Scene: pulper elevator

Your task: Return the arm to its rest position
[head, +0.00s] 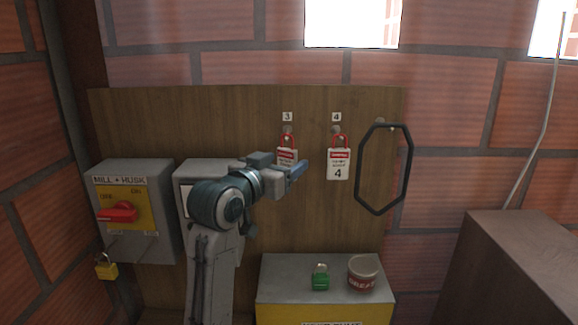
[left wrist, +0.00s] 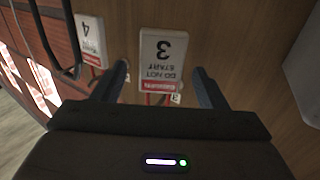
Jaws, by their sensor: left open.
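My left arm reaches up from the bottom of the head view, and its left gripper (head: 296,170) is in front of the wooden board (head: 220,120). In the left wrist view the gripper (left wrist: 160,72) is open, with its two fingers apart and nothing held between them. The red and white tag 3 (head: 287,154) hangs on the board just behind the gripper, which partly hides it. In the left wrist view tag 3 (left wrist: 163,55) shows upside down beyond the fingertips. My right gripper is not in view.
Tag 4 (head: 339,165) and a black hexagonal ring (head: 361,185) hang to the right. The MILL + HUSK box (head: 165,210) has a red switch (head: 117,212) and a yellow padlock (head: 106,268). A green padlock (head: 320,279) and a grease tin (head: 363,275) stand on a grey box (head: 275,285).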

